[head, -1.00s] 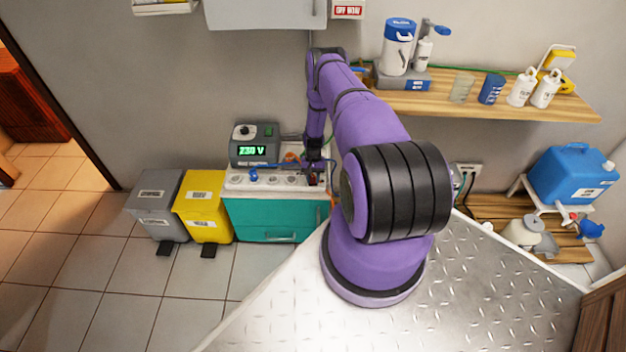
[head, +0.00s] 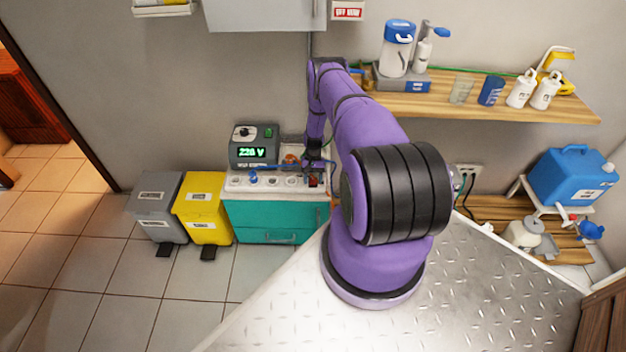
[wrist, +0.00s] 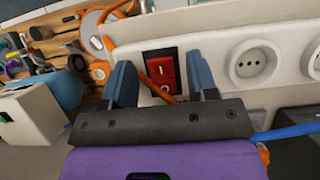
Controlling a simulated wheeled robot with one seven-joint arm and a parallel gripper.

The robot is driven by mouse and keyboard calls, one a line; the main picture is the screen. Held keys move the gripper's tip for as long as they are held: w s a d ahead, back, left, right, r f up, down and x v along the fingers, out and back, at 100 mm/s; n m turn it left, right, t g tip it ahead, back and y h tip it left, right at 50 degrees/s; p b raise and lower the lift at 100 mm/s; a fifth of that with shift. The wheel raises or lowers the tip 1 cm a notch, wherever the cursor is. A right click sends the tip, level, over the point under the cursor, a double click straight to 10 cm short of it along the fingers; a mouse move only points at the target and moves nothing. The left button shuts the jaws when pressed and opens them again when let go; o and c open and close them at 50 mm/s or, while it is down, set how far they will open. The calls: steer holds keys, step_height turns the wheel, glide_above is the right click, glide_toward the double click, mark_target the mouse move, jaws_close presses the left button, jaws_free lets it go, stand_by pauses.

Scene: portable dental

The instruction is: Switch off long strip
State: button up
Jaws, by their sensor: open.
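The long white strip (head: 240,183) lies along the top of the teal cabinet, with a row of round sockets. In the wrist view the strip (wrist: 211,50) has a red rocker switch (wrist: 164,73) in a black frame, marked I and O. My gripper (wrist: 159,68) is open and empty, with one blue-grey finger to each side of the switch. Whether a finger touches the strip I cannot tell. In the head view my gripper (head: 316,165) is over the right end of the strip, and hides part of it.
A grey voltage unit (head: 254,147) with a lit green display stands behind the strip. An orange cable (wrist: 110,22) and a blue cable (wrist: 285,132) run close to my gripper. A yellow bin (head: 202,198) stands left of the teal cabinet (head: 270,216).

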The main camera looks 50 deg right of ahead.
steer(key=shift+r, duration=0.1)
steer(key=v, duration=1)
steer(key=shift+r, duration=0.25)
steer(key=shift+w+d, duration=0.1)
steer(key=shift+w, duration=0.05)
